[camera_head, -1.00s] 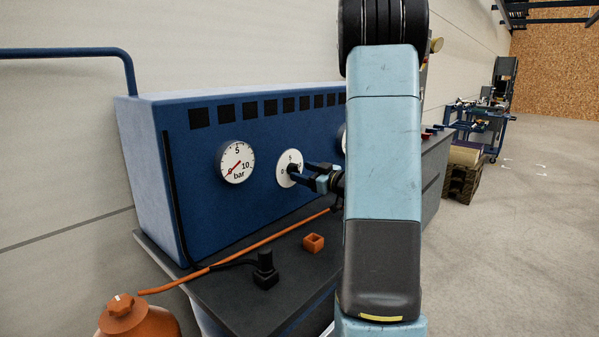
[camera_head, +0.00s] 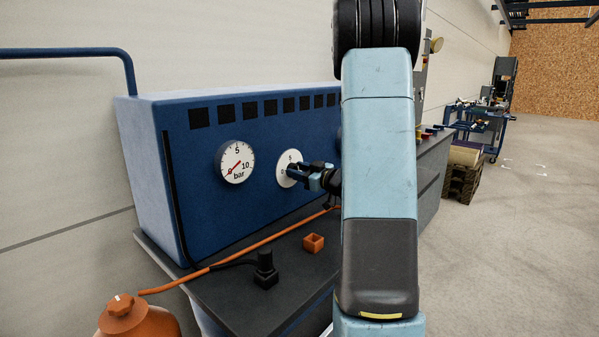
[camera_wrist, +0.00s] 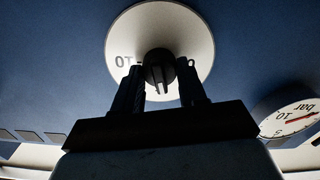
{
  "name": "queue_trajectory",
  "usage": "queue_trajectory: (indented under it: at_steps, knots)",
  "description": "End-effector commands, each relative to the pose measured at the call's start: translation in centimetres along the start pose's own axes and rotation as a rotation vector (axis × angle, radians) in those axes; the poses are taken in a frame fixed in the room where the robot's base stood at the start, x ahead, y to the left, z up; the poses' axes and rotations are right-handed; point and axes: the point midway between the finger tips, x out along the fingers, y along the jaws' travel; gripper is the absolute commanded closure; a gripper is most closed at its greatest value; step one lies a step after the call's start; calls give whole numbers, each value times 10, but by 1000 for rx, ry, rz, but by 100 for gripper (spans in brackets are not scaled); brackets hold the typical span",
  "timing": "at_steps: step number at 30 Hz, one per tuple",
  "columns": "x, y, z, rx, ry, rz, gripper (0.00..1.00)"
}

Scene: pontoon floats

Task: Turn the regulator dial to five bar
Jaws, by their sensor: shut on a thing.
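The regulator dial is a round white plate (camera_head: 284,180) with a dark knob at its centre, on the front of the blue cabinet (camera_head: 200,215). My gripper (camera_head: 302,170) reaches it from the right. In the wrist view the dark knob (camera_wrist: 159,72) sits between my two fingers, which are shut on it. That view is upside down, with a 10 mark left of the knob. My fingers hide part of the plate's lower edge. The white pressure gauge (camera_head: 236,152) is left of the dial; its red needle slants toward the lower left, near the zero end.
An orange hose (camera_head: 250,246) crosses the dark bench top (camera_head: 235,300). A black fitting (camera_head: 265,270) and an orange square block (camera_head: 313,243) stand on the bench below the dial. An orange cylinder (camera_head: 127,315) is at the lower left. Open floor lies right.

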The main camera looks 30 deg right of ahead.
Motion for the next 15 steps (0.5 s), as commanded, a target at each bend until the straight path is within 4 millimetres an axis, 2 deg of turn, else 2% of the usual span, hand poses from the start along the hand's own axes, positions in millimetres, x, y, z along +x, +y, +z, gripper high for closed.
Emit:
queue_trajectory:
  at_steps: [1,5,9,15]
  knots:
    - [0,0,0,0,0,0,77]
    - [0,0,0,0,0,0,89]
    - [0,0,0,22,0,1,89]
    - [0,1,0,151,1,0,89]
